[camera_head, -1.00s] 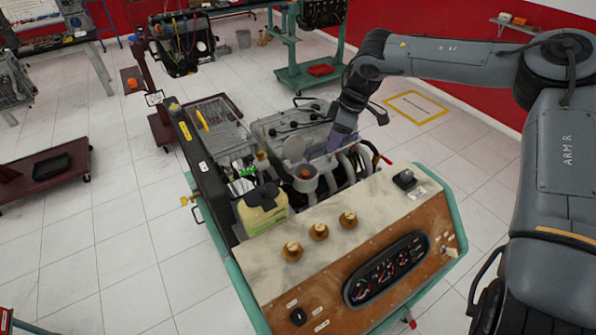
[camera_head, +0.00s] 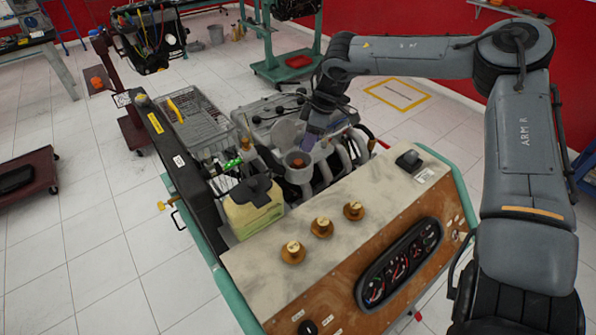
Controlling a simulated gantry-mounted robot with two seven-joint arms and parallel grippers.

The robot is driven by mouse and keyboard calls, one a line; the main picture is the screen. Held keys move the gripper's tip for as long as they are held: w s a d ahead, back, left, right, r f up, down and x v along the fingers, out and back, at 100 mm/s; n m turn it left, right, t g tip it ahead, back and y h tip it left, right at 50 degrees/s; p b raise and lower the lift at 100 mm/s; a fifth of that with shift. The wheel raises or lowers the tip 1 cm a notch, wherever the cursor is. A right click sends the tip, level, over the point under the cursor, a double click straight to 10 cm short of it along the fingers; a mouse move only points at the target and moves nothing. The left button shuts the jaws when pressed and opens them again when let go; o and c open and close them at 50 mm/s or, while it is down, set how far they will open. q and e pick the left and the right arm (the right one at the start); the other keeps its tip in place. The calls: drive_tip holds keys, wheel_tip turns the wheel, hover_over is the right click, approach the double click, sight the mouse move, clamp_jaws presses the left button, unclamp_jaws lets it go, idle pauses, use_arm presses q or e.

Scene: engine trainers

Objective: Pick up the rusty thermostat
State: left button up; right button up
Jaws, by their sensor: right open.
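Three small brass-brown thermostats stand in a row on the pale top of the engine trainer's panel: a left one (camera_head: 292,252), a middle one (camera_head: 321,227) and a right one (camera_head: 353,210). All have brownish bases; I cannot tell clearly which is the rusty one. My right gripper (camera_head: 309,143) is open, pointing down over the engine, beyond the row and just behind a round open housing (camera_head: 298,162) with a brown inside. It is apart from the thermostats. Its fingertips are small and partly hidden. My left gripper is out of view.
The engine trainer (camera_head: 240,310) has a teal frame, a gauge cluster (camera_head: 400,262) and a black switch (camera_head: 409,160) on its panel. A yellowish reservoir (camera_head: 254,210) stands left of the row. A dark red cart (camera_head: 30,172) is at far left.

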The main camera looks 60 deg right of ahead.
sight(298, 161)
drive_tip(key=shift+x, duration=4.45)
drive_tip(key=shift+w, duration=0.15)
drive_tip(key=shift+c, duration=0.2)
clamp_jaws()
